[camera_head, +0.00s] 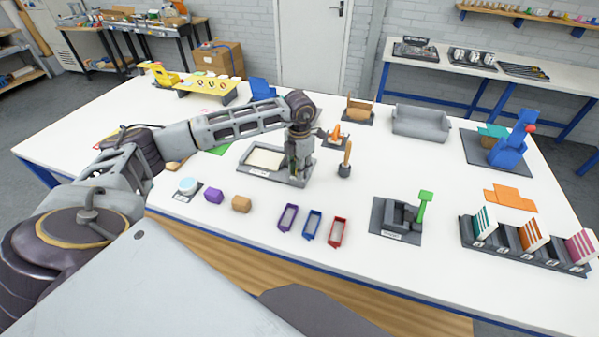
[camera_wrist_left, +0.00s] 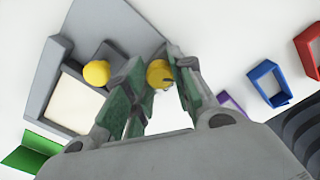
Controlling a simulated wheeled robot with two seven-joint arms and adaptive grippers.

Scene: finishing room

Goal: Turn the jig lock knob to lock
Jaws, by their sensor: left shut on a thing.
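The jig (camera_head: 247,168) is a grey base with a raised frame around a cream panel, left of centre on the white table. It also shows in the left wrist view (camera_wrist_left: 52,75). My left gripper (camera_head: 297,174) points down over the jig's right side. In the left wrist view its fingers (camera_wrist_left: 158,78) are shut on a round yellow knob (camera_wrist_left: 158,73), partly hidden by the fingers. A second yellow round piece (camera_wrist_left: 96,73) sits beside the panel, outside the fingers. I cannot read the knob's lock position. My right gripper is not in view.
Purple, blue and red trays (camera_head: 312,226) lie in front. A green-levered fixture (camera_head: 402,215) stands right.

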